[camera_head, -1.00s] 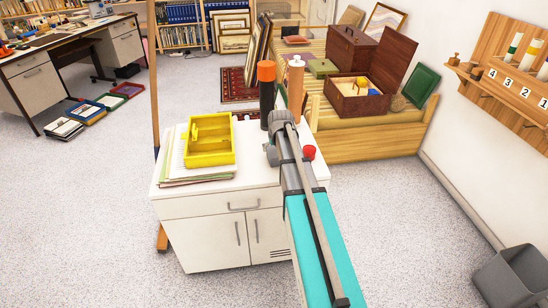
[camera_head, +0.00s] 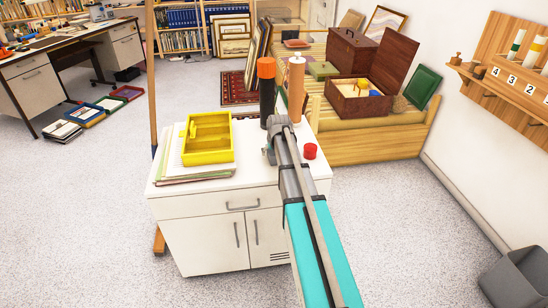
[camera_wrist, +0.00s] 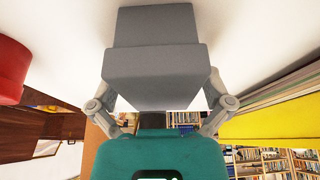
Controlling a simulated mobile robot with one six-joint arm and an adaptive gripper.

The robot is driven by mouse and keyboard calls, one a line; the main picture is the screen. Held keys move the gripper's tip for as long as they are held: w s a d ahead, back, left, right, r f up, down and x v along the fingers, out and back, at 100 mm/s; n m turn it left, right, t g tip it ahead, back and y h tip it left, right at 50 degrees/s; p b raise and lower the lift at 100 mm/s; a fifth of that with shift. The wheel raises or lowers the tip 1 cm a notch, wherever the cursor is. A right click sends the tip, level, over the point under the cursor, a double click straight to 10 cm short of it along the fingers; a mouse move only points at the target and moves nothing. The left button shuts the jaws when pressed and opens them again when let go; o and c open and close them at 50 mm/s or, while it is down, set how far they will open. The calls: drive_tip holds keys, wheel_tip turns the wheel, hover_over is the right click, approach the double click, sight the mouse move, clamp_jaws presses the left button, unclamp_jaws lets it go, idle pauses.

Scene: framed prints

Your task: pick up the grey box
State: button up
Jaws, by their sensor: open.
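The grey box (camera_wrist: 152,62) fills the upper middle of the wrist view, on the white top of the cabinet. It shows as a lighter front block with a darker part behind it. My gripper (camera_wrist: 158,80) is open, with one finger on each side of the box. I cannot tell whether either finger touches it.
On the white cabinet (camera_head: 224,218) stand a yellow tray (camera_head: 207,138) on papers, a black bottle with an orange cap (camera_head: 267,95), an orange bottle (camera_head: 296,92) and a red cylinder (camera_head: 310,151). A grey bin (camera_head: 515,278) is at lower right.

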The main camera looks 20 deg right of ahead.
idle(0.5)
drive_tip(key=c, duration=1.1)
drive_tip(key=shift+r, duration=0.15)
drive_tip(key=shift+r+p, duration=0.95)
drive_tip(key=shift+p, duration=0.15)
drive_tip(key=s+r+p, duration=0.3)
drive_tip(key=s, duration=0.1)
drive_tip(key=s+r+p, duration=0.4)
drive_tip(key=s, duration=0.1)
drive_tip(key=s+r+p, duration=0.3)
drive_tip(key=s+r, duration=0.1)
drive_tip(key=s, duration=0.1)
drive_tip(key=shift+p, duration=0.4)
